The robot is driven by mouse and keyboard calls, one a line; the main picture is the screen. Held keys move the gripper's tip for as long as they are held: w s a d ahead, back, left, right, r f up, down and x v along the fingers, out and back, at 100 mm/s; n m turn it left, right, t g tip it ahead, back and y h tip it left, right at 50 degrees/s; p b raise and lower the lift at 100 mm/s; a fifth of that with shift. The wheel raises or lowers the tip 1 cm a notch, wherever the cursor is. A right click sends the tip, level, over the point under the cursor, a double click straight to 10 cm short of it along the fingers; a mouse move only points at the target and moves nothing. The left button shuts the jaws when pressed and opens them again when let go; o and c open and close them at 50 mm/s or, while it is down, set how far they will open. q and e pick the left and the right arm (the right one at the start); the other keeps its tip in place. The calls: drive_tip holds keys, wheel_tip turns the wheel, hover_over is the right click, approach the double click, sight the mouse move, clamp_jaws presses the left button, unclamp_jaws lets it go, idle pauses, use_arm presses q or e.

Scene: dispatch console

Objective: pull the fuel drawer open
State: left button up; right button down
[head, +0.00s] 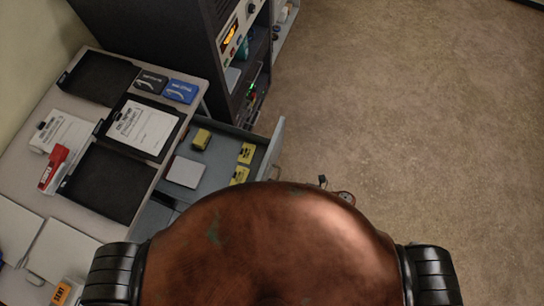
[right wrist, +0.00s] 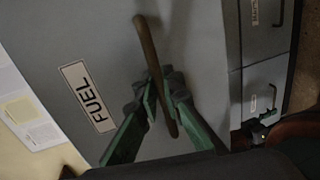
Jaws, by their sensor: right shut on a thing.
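The fuel drawer's grey front (right wrist: 110,40) fills much of the right wrist view, with a white FUEL label (right wrist: 88,95). Its long bar handle (right wrist: 148,50) runs between the green fingers of my right gripper (right wrist: 160,108), which is shut on it. In the head view a drawer stands pulled out from under the desk, its grey front edge (head: 273,150) toward the floor. Its label is not visible there, but it appears to be the same drawer. My own body hides its near part and my right gripper.
The open drawer holds a pale flat box (head: 185,172) and several yellow items (head: 246,153). The desk (head: 75,207) bears black trays (head: 107,182) and papers. A dark equipment rack (head: 185,45) stands beyond. Other drawers (right wrist: 262,85) lie beside the fuel front. The floor (head: 420,110) at right is clear.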

drive_tip(key=c, duration=2.3)
unclamp_jaws()
drive_tip(key=shift+c, duration=0.2)
drive_tip(key=v, duration=1.2)
drive_tip(key=shift+w, duration=0.1)
